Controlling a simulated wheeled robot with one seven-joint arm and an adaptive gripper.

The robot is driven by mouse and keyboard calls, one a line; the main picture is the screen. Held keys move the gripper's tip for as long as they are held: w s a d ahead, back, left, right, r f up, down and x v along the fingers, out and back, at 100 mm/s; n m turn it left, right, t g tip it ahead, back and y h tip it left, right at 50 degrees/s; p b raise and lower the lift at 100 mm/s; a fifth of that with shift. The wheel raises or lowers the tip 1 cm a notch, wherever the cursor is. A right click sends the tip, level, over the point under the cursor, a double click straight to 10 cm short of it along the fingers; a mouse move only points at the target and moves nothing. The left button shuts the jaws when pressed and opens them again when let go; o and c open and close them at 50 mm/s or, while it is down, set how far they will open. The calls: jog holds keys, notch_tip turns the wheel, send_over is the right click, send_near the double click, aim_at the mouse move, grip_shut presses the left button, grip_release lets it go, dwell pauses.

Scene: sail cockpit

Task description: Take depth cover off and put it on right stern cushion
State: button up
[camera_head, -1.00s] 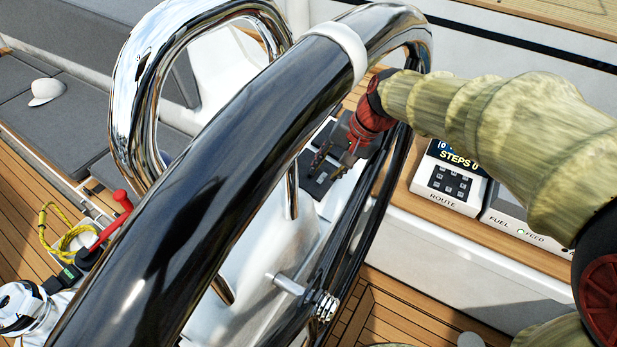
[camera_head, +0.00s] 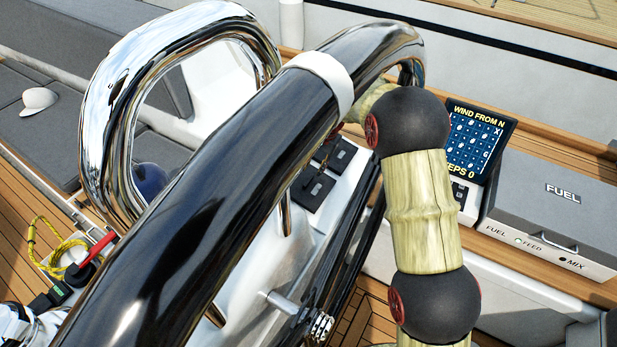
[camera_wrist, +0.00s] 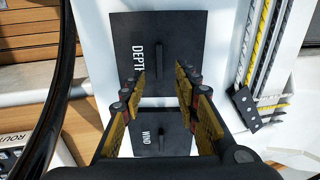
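The depth cover (camera_wrist: 180,28) is a flat black plate with a raised grip bar and the word DEPTH, at the top of the wrist view. It lies on the white console. My gripper (camera_wrist: 160,84) is open and empty, its yellow-padded fingers spread over the lower part of the depth cover, with the bar between and just beyond the tips. Contact cannot be told. In the head view two black covers (camera_head: 313,190) show behind the wheel, and the gripper is mostly hidden there. Grey cushions (camera_head: 62,125) lie at the left; which is the right stern cushion is unclear.
The wind cover (camera_wrist: 176,146) sits just below the depth cover. A large black steering wheel (camera_head: 215,200) and a chrome rail (camera_head: 100,110) stand in front of the console. A white cap (camera_head: 38,100) lies on a cushion. A route screen (camera_head: 470,145) and FUEL box (camera_head: 535,190) are at right.

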aim_at(309, 180)
jog(key=x, duration=0.2)
jog(key=shift+w+d+f+b, duration=0.1)
jog(key=shift+w+f+b, duration=0.1)
jog(key=shift+f+b, duration=0.15)
jog(key=b+x, duration=0.2)
jog(key=x, duration=0.3)
jog(key=shift+s+f, duration=0.15)
jog(key=shift+f, duration=0.2)
jog(key=shift+r, duration=0.1)
jog(key=shift+c, duration=1.1)
grip_shut()
